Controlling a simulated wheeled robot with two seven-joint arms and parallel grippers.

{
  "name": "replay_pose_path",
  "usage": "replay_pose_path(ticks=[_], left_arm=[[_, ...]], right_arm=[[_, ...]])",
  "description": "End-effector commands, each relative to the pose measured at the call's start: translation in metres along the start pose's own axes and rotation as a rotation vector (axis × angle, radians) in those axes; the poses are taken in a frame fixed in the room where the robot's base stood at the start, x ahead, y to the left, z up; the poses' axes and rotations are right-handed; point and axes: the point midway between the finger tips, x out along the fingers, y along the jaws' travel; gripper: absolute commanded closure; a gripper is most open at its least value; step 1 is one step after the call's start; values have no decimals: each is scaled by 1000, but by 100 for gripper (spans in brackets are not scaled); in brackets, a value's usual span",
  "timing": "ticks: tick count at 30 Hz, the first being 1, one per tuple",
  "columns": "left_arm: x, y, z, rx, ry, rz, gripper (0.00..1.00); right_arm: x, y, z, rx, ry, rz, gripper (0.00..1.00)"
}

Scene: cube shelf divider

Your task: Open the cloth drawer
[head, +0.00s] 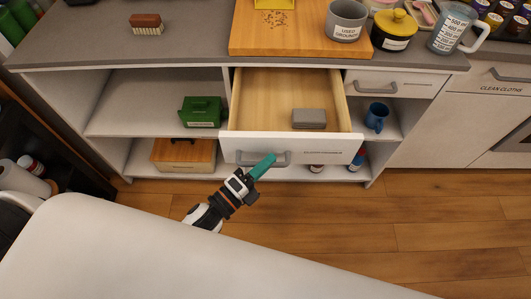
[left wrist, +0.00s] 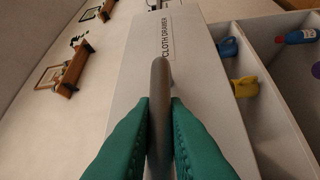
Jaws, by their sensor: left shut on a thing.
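The cloth drawer (head: 240,145) is pulled well out of the counter, with its wooden inside showing in the head view. A small grey block (head: 309,118) lies inside it. Its label reads "CLOTH DRAWER" in the left wrist view (left wrist: 187,60). My left gripper (head: 268,160), with teal fingers, is shut on the grey bar handle (left wrist: 159,90) on the drawer's front. In the left wrist view its fingers (left wrist: 160,110) press the handle from both sides. My right gripper is not in view.
Open shelves beside the drawer hold a green box (head: 201,112), a wooden box (head: 184,154) and a blue mug (head: 376,116). A smaller drawer (head: 395,84) at the right is shut. The wooden floor (head: 440,220) in front is clear.

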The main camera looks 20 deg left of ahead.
Motion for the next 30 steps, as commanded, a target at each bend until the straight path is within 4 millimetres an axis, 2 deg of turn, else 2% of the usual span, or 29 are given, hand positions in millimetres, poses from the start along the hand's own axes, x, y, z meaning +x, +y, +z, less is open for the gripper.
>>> replay_pose_path(ticks=[11,12,15,16,25,30], left_arm=[[-2,0,2,0,-1,-2,100],[-2,0,2,0,-1,-2,84],[-1,0,2,0,-1,-1,68],[-1,0,2,0,-1,-1,66],[-3,0,1,0,0,-1,66],[-23,-2,2,0,0,-3,66]], right_arm=[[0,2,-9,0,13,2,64],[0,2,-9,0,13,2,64],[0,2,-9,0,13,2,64],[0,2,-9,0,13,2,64],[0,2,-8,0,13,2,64],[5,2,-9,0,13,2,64]])
